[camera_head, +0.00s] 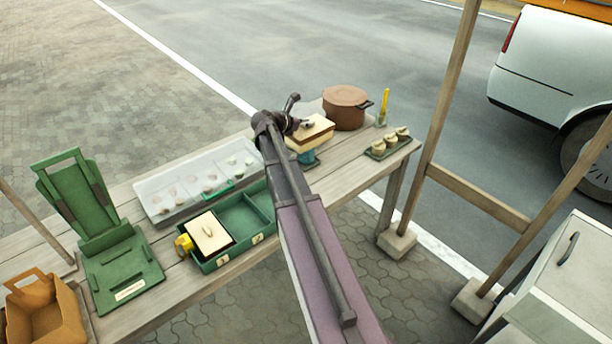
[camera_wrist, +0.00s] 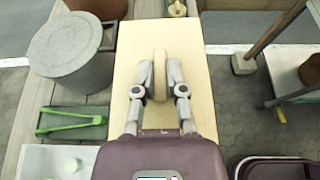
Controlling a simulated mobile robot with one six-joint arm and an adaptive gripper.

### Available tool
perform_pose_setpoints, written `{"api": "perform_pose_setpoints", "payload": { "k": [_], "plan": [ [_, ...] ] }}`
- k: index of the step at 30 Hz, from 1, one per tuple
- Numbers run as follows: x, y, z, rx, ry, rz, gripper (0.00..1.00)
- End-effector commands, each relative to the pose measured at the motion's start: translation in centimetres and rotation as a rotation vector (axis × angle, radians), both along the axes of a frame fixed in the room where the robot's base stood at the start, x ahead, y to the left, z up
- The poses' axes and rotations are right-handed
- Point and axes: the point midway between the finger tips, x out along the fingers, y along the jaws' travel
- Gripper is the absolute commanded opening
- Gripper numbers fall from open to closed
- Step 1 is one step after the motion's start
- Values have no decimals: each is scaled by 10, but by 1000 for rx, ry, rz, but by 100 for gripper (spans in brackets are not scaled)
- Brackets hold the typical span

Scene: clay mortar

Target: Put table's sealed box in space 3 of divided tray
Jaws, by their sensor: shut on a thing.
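A cream box (camera_head: 311,135) with a flat lid is in my gripper near the table's right part. In the wrist view the cream box (camera_wrist: 160,40) extends ahead of the palm. My gripper (camera_wrist: 160,75) has its two fingers closed on the raised handle of the lid. In the head view, my arm partly hides the gripper (camera_head: 305,124). I cannot tell whether the box is clear of the table. The green divided tray (camera_head: 217,264) stands mid-table, left of my arm. Its left space holds another cream-lidded box (camera_head: 209,232); the spaces to its right look empty.
A brown pot (camera_head: 345,106) and a tray of small cups (camera_head: 388,146) stand on the right. A clear-topped case (camera_head: 194,180) lies behind the divided tray. A grey lidded container (camera_wrist: 68,50) and green tongs (camera_wrist: 70,121) show in the wrist view. A green stand (camera_head: 100,240) is left.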

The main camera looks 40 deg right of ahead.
Motion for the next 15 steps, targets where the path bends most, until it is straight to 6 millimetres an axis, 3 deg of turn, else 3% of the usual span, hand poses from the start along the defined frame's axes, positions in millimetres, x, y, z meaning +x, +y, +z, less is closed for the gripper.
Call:
{"api": "perform_pose_setpoints", "payload": {
  "k": [1, 15],
  "plan": [
    [0, 0, -10, 0, 0, 0, 0],
    [0, 0, -56, 0, 0, 0, 0]
  ]
}}
